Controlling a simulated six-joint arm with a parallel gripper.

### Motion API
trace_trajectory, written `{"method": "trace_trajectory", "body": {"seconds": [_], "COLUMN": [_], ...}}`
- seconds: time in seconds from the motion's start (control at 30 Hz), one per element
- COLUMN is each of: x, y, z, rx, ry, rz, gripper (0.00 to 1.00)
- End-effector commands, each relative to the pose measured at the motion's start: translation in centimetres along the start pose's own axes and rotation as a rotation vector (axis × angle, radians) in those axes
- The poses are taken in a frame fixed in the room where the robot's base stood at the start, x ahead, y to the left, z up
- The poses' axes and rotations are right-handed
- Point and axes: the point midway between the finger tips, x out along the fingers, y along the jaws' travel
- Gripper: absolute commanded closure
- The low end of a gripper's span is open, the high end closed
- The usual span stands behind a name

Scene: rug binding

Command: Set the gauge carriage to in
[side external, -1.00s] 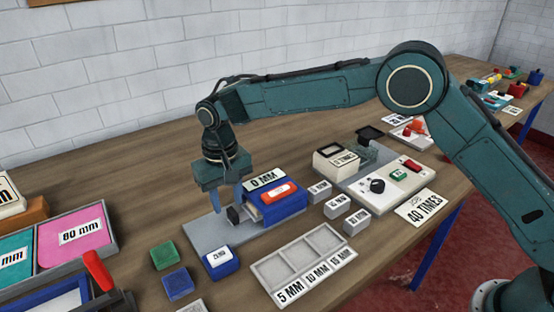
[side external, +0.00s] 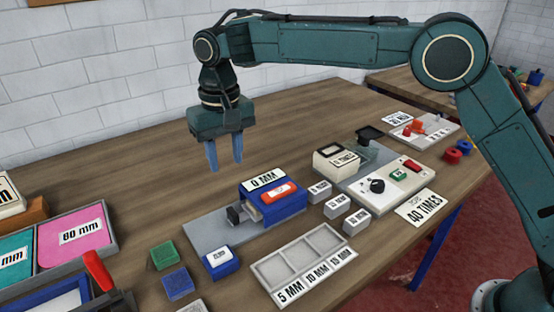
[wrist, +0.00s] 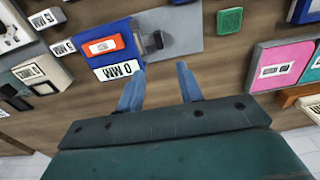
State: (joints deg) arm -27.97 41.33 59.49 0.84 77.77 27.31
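The gauge is a blue block (side external: 287,209) on a grey base plate (side external: 205,233), with a "0 MM" label on top and an orange-red labelled piece on its front. Its carriage, a dark knob on a light stem (side external: 236,214), sits at the block's left side, close against it. The knob also shows in the wrist view (wrist: 158,40). My gripper (side external: 225,166) hangs above and behind the gauge, clear of it. Its two blue fingers are apart with nothing between them; the wrist view also shows them spread (wrist: 160,85).
A blue "ZERO" block (side external: 220,262), a green block (side external: 164,255) and a three-slot grey tray (side external: 305,258) lie in front. Small grey labelled blocks (side external: 337,206) and a control panel (side external: 388,182) stand right. The table behind the gauge is clear.

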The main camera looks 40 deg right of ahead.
Motion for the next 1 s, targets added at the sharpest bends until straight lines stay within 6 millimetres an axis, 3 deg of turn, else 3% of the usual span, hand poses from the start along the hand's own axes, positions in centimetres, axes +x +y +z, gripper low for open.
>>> {"method": "trace_trajectory", "body": {"seconds": [1.0], "x": [-6.3], "y": [6.0], "z": [4.9], "rx": [0.008], "ry": [0.180], "rz": [-0.038], "gripper": [0.64]}}
